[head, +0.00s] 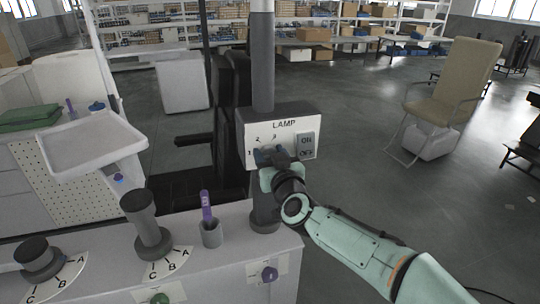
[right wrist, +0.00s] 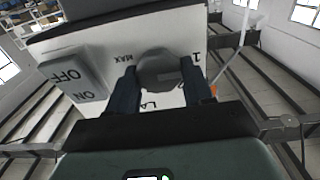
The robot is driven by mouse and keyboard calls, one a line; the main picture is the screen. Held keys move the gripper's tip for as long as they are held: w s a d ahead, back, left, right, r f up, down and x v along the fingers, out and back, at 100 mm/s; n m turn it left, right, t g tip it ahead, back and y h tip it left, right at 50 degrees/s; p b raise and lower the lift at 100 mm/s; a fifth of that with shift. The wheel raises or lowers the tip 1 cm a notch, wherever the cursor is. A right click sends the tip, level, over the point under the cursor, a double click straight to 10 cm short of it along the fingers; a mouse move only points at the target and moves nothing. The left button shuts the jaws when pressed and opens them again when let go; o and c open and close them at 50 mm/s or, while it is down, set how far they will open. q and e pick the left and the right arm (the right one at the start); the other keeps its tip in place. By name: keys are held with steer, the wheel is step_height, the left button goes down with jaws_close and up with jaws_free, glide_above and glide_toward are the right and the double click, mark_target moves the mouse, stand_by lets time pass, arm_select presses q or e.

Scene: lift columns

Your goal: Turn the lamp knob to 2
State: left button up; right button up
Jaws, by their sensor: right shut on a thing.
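The white lamp panel (head: 299,124) is mounted on a grey post and reads LAMP, with the numbers 1, 2 and 3 visible around its knob. In the right wrist view the grey round lamp knob (right wrist: 160,69) sits between the two dark fingers of my right gripper (right wrist: 160,88), which is shut on it. The right gripper (head: 270,158) hides most of the knob in the head view. The marks MAX and 1 show on either side of the knob in the wrist view. I cannot tell which number the knob points to. My left gripper is not in view.
A grey ON/OFF rocker switch (head: 306,146) is beside the knob, close to my gripper.

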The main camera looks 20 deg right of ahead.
steer(key=shift+m, duration=0.4)
steer(key=m, duration=0.2)
steer(key=shift+d+m+b, duration=0.15)
steer(key=shift+m+b, duration=0.2)
steer(key=shift+m, duration=0.05)
steer(key=shift+d+f+m+b, duration=0.1)
steer(key=shift+m+b, duration=0.4)
steer(key=shift+m, duration=1.55)
steer(key=shift+f+m+b, duration=0.1)
steer(key=shift+m+b, duration=0.4)
steer(key=shift+m, duration=1.55)
steer(key=o, duration=1)
